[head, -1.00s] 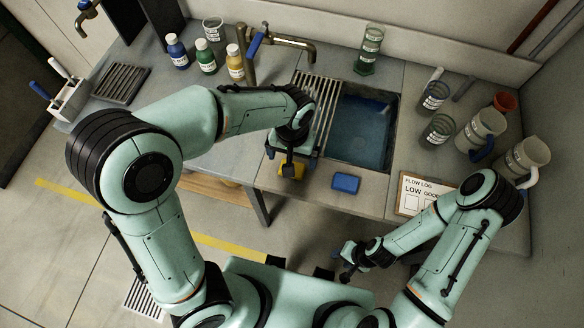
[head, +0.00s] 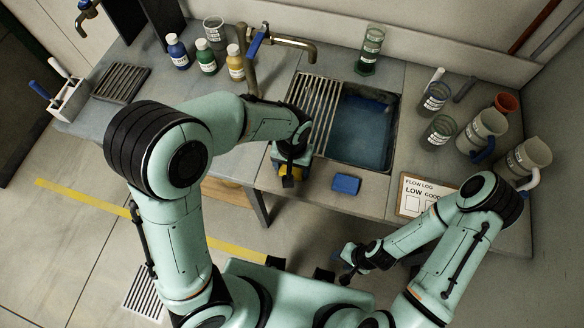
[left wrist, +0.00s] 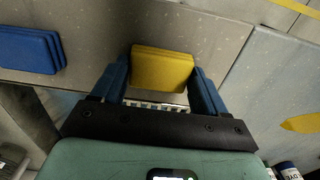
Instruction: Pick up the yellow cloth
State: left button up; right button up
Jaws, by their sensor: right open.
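The yellow cloth (left wrist: 162,68) is a folded block in the left wrist view, lying between the two blue fingers of my left gripper (left wrist: 160,85). The fingers stand wide apart, close to its two sides; whether they press on it I cannot tell. In the head view a little of the yellow cloth (head: 290,172) shows at the counter's front edge, mostly hidden by my left gripper (head: 289,166) above it. My right gripper (head: 346,264) is open and empty, low in front of the counter.
A blue cloth (head: 346,184) lies right of the yellow one; it also shows in the left wrist view (left wrist: 30,50). Behind are a slatted rack (head: 314,100) and a water-filled basin (head: 360,130).

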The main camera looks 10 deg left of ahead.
pick_arm(q)
notch_tip(320, 180, up, 20)
jog(key=shift+r+p, duration=0.1)
jog(key=shift+p, duration=1.1)
pick_arm(e)
jog(key=w+r, duration=0.2)
jog(key=r, duration=0.1)
jog(key=shift+w+r, duration=0.1)
jog(key=shift+w, duration=0.3)
pick_arm(q)
jog(key=shift+o, duration=0.4)
